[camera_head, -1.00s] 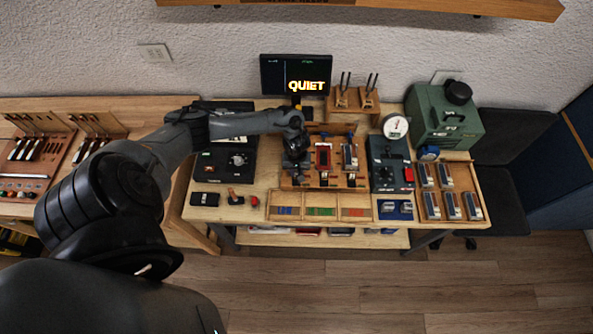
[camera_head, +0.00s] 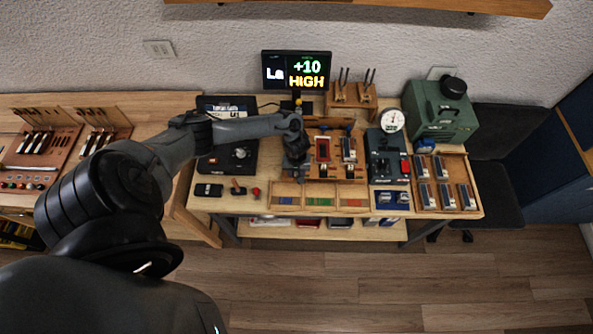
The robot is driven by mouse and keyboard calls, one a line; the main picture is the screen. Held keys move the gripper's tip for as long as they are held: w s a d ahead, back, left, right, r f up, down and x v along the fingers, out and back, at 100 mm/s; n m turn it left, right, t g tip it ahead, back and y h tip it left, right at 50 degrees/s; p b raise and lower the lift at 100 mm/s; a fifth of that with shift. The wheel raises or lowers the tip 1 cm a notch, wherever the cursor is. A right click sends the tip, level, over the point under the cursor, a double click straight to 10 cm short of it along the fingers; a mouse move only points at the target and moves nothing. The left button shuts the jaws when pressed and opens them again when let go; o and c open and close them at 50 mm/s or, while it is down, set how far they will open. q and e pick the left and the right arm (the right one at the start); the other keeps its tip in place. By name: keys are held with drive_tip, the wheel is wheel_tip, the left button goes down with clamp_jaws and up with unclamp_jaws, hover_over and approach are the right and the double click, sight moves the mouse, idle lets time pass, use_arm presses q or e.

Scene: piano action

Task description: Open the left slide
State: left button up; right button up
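A wooden fixture (camera_head: 328,176) stands in the middle of the workbench. It carries a red-and-dark slide block (camera_head: 323,149) in its middle and a grey metal block (camera_head: 348,150) at its right. My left gripper (camera_head: 296,172) points down over the left part of this fixture, and the wrist hides the left slide. I cannot make out the fingertips or whether they hold anything. My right gripper is not in view.
A small screen (camera_head: 296,70) behind the bench reads "La +10 HIGH". A black device (camera_head: 238,155) stands left of the fixture. A dark gauge stand (camera_head: 386,158) and a green machine (camera_head: 440,115) stand to the right. A divided wooden tray (camera_head: 337,203) lies in front.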

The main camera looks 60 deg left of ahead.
use_arm(q)
drive_tip(key=shift+o, duration=0.7)
drive_tip(key=shift+a, duration=0.15)
drive_tip(key=shift+r, duration=0.15)
wheel_tip(320, 180, up, 11)
drive_tip(key=p, duration=0.1)
drive_tip(key=shift+f+p, duration=0.2)
drive_tip(key=shift+p, duration=0.15)
